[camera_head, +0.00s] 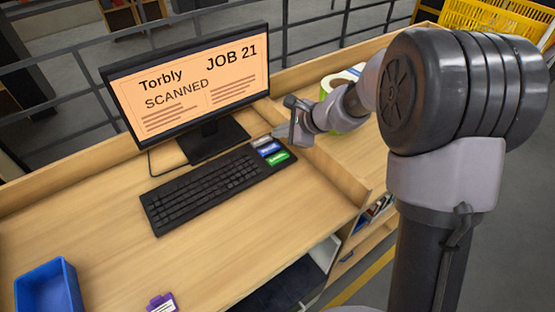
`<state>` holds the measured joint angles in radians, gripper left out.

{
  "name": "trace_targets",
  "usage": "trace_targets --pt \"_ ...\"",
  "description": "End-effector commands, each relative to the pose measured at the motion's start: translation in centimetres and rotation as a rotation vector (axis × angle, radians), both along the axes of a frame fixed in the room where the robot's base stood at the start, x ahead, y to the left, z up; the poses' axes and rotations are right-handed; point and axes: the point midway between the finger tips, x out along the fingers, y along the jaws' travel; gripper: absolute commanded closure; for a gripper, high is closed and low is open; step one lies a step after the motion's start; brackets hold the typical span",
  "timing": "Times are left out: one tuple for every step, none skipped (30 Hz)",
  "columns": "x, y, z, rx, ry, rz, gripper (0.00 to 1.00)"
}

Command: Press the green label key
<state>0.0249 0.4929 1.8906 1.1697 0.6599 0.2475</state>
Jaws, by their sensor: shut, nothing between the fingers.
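The green label key (278,158) is the nearest of a short column of coloured keys at the right end of the black keyboard (205,188). A blue key (268,149) sits just behind it, and a greyish key (262,141) behind that. My gripper (279,132) is shut and empty. It points left, close to the grey and blue keys and a little behind the green key. I cannot tell how high its fingertips are or whether they touch anything. The green key is in plain view.
A blue bin (50,290) and a purple clip-like item (162,303) are at the front left. A label roll (328,84) lies behind my arm. The desk (240,230) before the keyboard is clear.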

Motion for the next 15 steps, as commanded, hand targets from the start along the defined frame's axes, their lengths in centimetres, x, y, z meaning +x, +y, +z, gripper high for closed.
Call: trace_targets --pt "0.0 0.0 -1.2 0.000 0.001 0.000 1.00" --pt "0.0 0.0 -1.7 0.000 0.001 0.000 1.00" --pt "0.0 0.0 -2.3 0.000 0.001 0.000 1.00" --pt "0.0 0.0 -2.8 0.000 0.001 0.000 1.00" --pt "0.0 0.0 -3.3 0.000 0.001 0.000 1.00" --pt "0.0 0.0 -3.9 0.000 0.001 0.001 1.00" --pt "0.0 0.0 -4.3 0.000 0.001 0.000 1.00" --pt "0.0 0.0 -4.7 0.000 0.001 0.000 1.00" --pt "0.0 0.0 -5.4 0.000 0.000 0.000 1.00" --pt "0.0 0.0 -5.8 0.000 0.000 0.000 1.00" --pt "0.0 0.0 -6.2 0.000 0.000 0.000 1.00" --pt "0.0 0.0 -6.6 0.000 0.000 0.000 1.00" --pt "0.0 0.0 -6.8 0.000 0.000 0.000 1.00" --pt "0.0 0.0 -6.9 0.000 0.000 0.000 1.00" --pt "0.0 0.0 -7.0 0.000 0.000 0.000 1.00"
